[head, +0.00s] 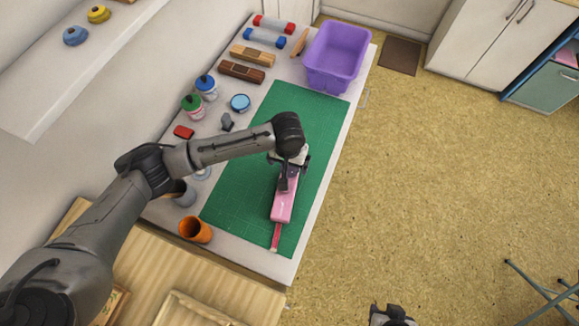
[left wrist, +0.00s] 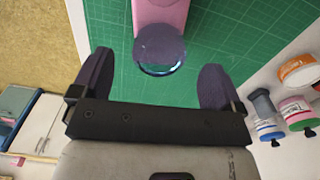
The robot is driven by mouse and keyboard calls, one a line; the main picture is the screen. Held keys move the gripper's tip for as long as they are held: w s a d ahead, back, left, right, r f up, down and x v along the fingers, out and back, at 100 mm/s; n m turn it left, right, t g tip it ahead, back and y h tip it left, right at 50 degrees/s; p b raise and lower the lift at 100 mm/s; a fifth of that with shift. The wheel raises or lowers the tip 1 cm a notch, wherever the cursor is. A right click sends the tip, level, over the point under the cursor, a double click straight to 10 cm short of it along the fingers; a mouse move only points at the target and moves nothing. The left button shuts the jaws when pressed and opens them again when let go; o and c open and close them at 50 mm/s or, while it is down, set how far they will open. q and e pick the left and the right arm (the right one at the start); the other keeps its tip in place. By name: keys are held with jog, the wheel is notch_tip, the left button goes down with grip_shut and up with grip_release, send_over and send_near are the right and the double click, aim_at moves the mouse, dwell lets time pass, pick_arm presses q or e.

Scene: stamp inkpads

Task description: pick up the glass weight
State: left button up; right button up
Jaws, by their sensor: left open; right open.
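What looks like the glass weight (left wrist: 160,48) shows in the left wrist view as a dark round piece with a shiny, clear lower rim. It overlaps the end of a long pink object (left wrist: 163,12), which lies on the green mat in the head view (head: 283,207). My left gripper (left wrist: 156,78) is open, with one finger on each side of the round piece and a gap to both. In the head view the left gripper (head: 288,178) is over the pink object's far end and hides the weight. My right gripper (head: 390,315) is at the bottom edge, away from the table.
The green cutting mat (head: 316,120) covers much of the white table. Jars, a blue round tin (head: 240,103) and wooden blocks line its left side. A purple bin (head: 337,55) stands at the far end. An orange cup (head: 195,230) stands near the front.

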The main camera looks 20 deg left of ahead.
aim_at(289, 167)
pick_arm(q)
jog(key=shift+f+b, duration=0.3)
jog(key=shift+f, duration=1.2)
jog(key=shift+c, duration=0.4)
jog(key=c, duration=1.1)
jog(key=shift+r, duration=0.1)
